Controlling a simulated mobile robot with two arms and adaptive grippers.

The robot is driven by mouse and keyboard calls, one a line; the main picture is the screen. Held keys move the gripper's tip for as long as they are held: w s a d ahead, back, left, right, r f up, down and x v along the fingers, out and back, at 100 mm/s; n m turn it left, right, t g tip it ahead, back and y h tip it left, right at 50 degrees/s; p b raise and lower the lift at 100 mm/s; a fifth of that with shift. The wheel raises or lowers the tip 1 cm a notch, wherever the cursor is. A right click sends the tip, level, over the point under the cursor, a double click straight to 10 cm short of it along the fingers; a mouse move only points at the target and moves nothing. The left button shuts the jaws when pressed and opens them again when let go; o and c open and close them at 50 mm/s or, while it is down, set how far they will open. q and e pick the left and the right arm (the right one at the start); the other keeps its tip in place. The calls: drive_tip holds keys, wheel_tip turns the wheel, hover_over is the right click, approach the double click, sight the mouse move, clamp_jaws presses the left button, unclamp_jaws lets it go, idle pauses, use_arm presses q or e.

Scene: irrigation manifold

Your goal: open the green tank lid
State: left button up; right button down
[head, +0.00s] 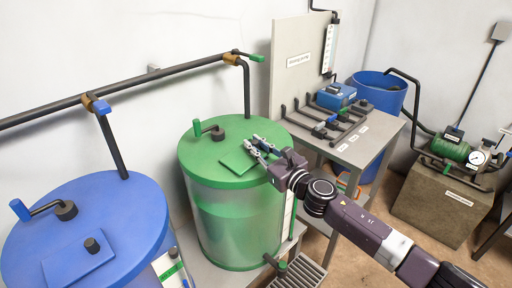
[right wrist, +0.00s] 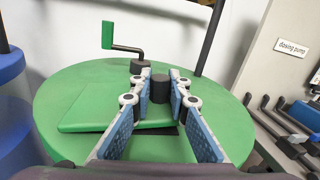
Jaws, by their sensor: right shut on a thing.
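The green tank (head: 240,215) has a round green top with a flat square lid (head: 238,162) on it. The lid also shows at the left of the fingers in the right wrist view (right wrist: 92,108). My right gripper (head: 257,146) is over the lid. In the right wrist view its fingers (right wrist: 160,92) are on either side of a dark knob (right wrist: 160,85), shut on it. A dark patch shows below the knob between the fingers; I cannot tell whether it is a gap or shadow. My left gripper is not in view.
A bent pipe with a green handle (head: 197,128) rises from the tank top behind the lid. A blue tank (head: 130,215) stands at the left. A bench with the dosing panel (head: 300,70) is at the right. A pipe (head: 170,72) runs along the wall.

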sight(246, 156)
drive_tip(key=shift+s+a+r+n, duration=0.15)
drive_tip(key=shift+r+n, duration=0.3)
drive_tip(key=shift+n, duration=0.05)
drive_tip(key=r+n, duration=0.1)
drive_tip(key=n, duration=0.1)
drive_tip(key=s+a+r+n+p, duration=0.1)
drive_tip(key=s+a+r+n+y+p, duration=0.1)
drive_tip(key=r+n, duration=0.1)
drive_tip(key=shift+s+a+n, duration=0.15)
drive_tip(key=shift+n, duration=0.15)
drive_tip(key=s+a+n+p, duration=0.1)
drive_tip(key=n, duration=0.1)
drive_tip(key=s+a+r+n+y+p, duration=0.1)
drive_tip(key=n, duration=0.1)
drive_tip(key=s+a+r+n, duration=0.1)
drive_tip(key=n, duration=0.1)
drive_tip(key=shift+s+a+y+p, duration=0.15)
drive_tip(key=shift+y+p, duration=0.15)
drive_tip(key=shift+p, duration=0.1)
drive_tip(key=s+a+f+n+g+y+p, duration=0.1)
drive_tip(key=s+a+n, duration=0.3)
drive_tip(key=n, duration=0.4)
drive_tip(key=shift+s+a+f, duration=0.2)
